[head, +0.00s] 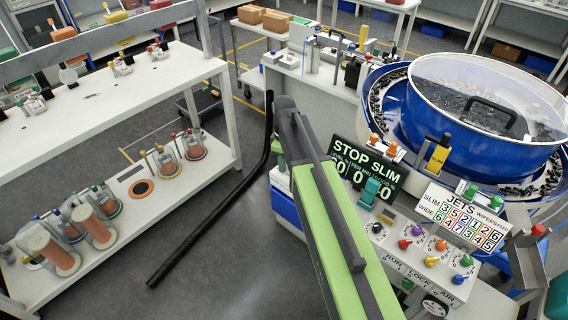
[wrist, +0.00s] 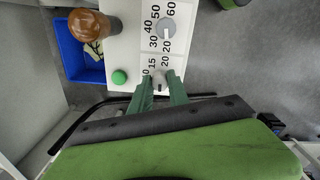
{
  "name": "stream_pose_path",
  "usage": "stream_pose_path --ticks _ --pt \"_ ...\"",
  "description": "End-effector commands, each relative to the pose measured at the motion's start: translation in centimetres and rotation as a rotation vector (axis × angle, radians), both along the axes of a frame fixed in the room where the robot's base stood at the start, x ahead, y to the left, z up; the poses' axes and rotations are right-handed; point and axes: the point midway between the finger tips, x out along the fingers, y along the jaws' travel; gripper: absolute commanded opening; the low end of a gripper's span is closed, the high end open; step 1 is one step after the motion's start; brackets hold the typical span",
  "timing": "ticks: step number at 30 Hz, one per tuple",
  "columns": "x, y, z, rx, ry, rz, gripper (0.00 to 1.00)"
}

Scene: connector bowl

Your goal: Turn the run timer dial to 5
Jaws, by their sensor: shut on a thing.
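In the wrist view, a small grey dial (wrist: 159,85) sits on a white panel (wrist: 132,50), with the numbers 10, 15 and 20 printed around it. My gripper (wrist: 159,88) has its two green fingers closed on this dial from both sides. The fingers hide most of the dial and any lower numbers, so its setting cannot be read. No label naming it as the run timer is legible. In the head view, my arm hides the gripper's tips and the dial.
A larger grey dial (wrist: 167,32), marked 20 to 60, is just beyond the held one. A green button (wrist: 119,77), a brown rounded knob (wrist: 90,24) and a blue bin (wrist: 75,55) are left. The head view shows a control panel (head: 425,250) and blue bowl (head: 480,125).

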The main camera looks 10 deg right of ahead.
Motion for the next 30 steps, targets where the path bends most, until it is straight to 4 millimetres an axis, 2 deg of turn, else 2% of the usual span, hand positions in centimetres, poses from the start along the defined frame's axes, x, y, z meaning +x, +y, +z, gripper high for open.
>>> stream_pose_path --ticks 18,30 --pt "-0.21 -0.01 -0.06 0.001 0.006 -0.517 0.00" --pt "-0.25 -0.06 -0.07 0.000 0.007 -0.723 0.00"
